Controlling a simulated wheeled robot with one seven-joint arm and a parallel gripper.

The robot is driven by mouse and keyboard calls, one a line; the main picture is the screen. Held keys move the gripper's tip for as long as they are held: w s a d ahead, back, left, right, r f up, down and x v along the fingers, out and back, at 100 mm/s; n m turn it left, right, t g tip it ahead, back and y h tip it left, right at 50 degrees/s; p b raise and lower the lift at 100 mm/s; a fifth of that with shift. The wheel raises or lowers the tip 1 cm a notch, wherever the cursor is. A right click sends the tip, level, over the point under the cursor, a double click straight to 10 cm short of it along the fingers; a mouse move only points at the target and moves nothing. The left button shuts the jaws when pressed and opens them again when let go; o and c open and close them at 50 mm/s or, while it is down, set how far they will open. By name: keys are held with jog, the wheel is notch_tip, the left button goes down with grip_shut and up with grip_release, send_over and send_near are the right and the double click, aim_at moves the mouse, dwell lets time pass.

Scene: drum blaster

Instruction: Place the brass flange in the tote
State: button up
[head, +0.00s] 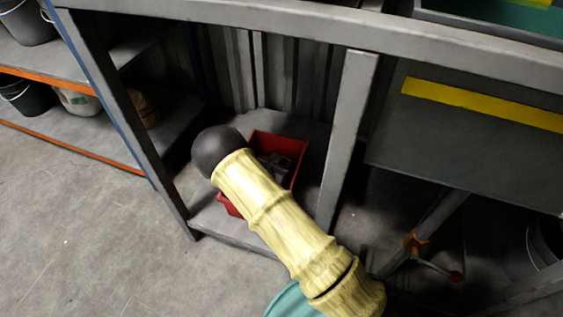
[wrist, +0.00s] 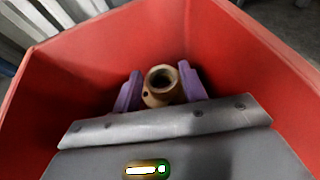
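The brass flange (wrist: 162,86), a brown-gold ring with a dark central hole, sits between the two purple fingers of my gripper (wrist: 161,90) in the wrist view. Both fingers touch its sides, so my gripper is shut on it. The red tote (wrist: 95,55) surrounds the gripper, with its walls on the left, back and right. In the head view the tote (head: 297,147) stands on a low grey shelf, and my grey gripper (head: 275,163) reaches inside it. The flange is hidden there. Whether the flange touches the tote floor cannot be told.
A grey frame post (head: 347,140) stands right of the tote, and a beam (head: 300,30) crosses above it. A blue post (head: 130,120) and an orange-edged shelf (head: 75,140) with buckets are at left. Open concrete floor (head: 80,240) lies at the lower left.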

jog(key=shift+o, duration=1.3)
jog(key=shift+f, duration=0.1)
jog(key=shift+r, duration=0.5)
jog(key=p+v, duration=0.5)
jog(key=v, duration=0.2)
jog(key=shift+s+a+r, duration=0.15)
jog(key=shift+s+r, duration=0.05)
jog(key=shift+r, duration=0.1)
